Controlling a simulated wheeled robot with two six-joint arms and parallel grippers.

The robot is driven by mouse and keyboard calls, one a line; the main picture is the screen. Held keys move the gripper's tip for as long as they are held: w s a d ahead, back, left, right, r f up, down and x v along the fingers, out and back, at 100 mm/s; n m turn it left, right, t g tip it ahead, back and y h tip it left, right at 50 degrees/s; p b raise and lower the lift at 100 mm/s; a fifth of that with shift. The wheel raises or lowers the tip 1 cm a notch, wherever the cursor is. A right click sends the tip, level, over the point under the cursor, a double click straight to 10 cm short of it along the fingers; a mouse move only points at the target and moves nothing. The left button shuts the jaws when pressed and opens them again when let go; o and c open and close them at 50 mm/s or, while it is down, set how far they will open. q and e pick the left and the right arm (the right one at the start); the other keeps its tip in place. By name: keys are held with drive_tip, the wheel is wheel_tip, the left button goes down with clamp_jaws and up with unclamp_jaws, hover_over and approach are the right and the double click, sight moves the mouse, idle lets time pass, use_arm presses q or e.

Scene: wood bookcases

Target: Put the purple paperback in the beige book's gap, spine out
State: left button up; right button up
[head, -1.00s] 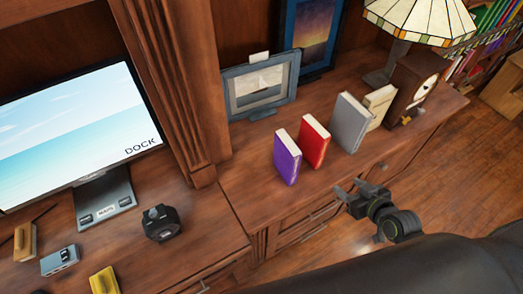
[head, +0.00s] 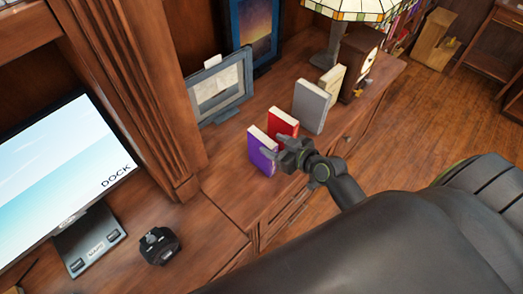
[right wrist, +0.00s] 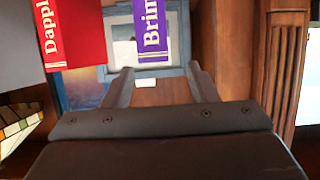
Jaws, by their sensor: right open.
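The purple paperback (head: 260,158) stands upright on the wooden cabinet top, nearest the monitor. Its lettered spine also shows in the right wrist view (right wrist: 151,30), facing my right gripper. My right gripper (head: 279,147) is open and empty, just in front of the purple book. The beige book (head: 331,80) stands farther along, behind the grey book (head: 311,106). I cannot make out a gap there. My left gripper is not in view.
A red book (head: 283,122) stands close beside the purple one, partly behind my gripper; it also shows in the right wrist view (right wrist: 78,35). Picture frames (head: 220,88), a lamp (head: 328,45) and a clock (head: 360,62) stand behind. A wooden pillar (head: 135,80) rises left.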

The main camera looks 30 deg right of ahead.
sight(268, 141)
drive_tip(key=shift+x, duration=0.8)
drive_tip(key=shift+w+f+p, duration=0.25)
drive_tip(key=shift+w+p, duration=0.15)
drive_tip(key=shift+w, duration=0.15)
drive_tip(key=shift+p+x, duration=0.45)
drive_tip(key=shift+x, duration=1.6)
drive_tip(key=shift+d+f, duration=0.15)
drive_tip(key=shift+f, duration=0.05)
drive_tip(key=shift+s, duration=0.1)
clamp_jaws()
